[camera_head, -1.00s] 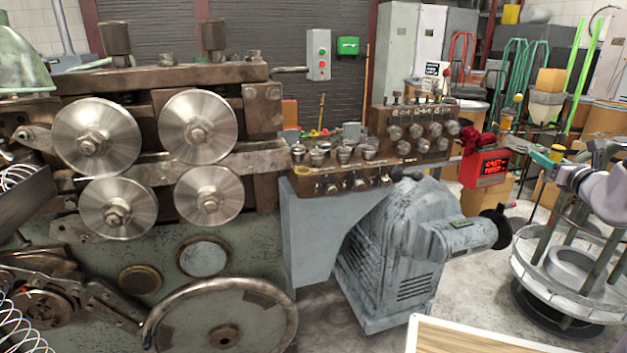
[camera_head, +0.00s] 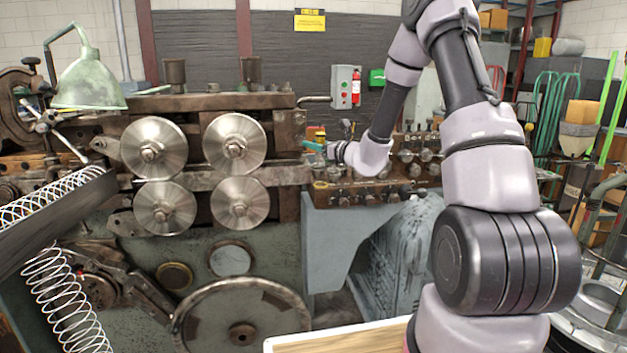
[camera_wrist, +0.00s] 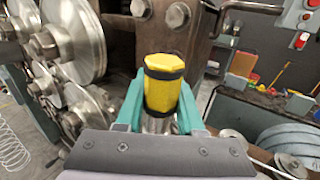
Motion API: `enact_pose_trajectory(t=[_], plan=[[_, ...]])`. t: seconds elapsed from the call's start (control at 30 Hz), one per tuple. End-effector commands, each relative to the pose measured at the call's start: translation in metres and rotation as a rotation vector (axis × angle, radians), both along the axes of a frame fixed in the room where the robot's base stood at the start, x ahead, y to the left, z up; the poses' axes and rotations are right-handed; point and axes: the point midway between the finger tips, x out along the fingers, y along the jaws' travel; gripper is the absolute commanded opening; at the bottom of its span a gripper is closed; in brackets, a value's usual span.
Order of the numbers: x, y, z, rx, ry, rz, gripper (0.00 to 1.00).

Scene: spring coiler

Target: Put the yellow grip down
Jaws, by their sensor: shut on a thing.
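The yellow grip (camera_wrist: 164,72) is a short, faceted yellow piece with dark bands, seen in the wrist view. My gripper (camera_wrist: 160,98) has its two teal fingers on either side of it, shut on it. The grip's lower end is partly hidden by the fingers and gripper body. In the head view my gripper (camera_head: 312,148) is small, beside the right end of the roller machine (camera_head: 230,102) and above the left part of the knob panel (camera_head: 340,192). I cannot make out the grip clearly there.
Steel rollers (camera_wrist: 75,38) stand close on the left in the wrist view. A control box (camera_head: 346,87) is on the back wall. Loose coloured tools (camera_wrist: 262,84) lie on the ledge to the right. A wood-topped surface (camera_head: 340,342) is at the front.

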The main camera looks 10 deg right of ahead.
Motion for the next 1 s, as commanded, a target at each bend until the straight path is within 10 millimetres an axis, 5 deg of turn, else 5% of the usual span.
enact_pose_trajectory(t=[0.1,0.53,0.97,1.0], plan=[[0.000,0.000,-0.025,0.003,0.006,-0.001,0.00],[0.000,-0.001,-0.077,0.002,0.002,-0.002,0.00],[0.000,-0.001,-0.084,0.002,0.001,-0.001,0.00],[-0.001,-0.001,-0.085,0.002,0.001,-0.002,0.45]])
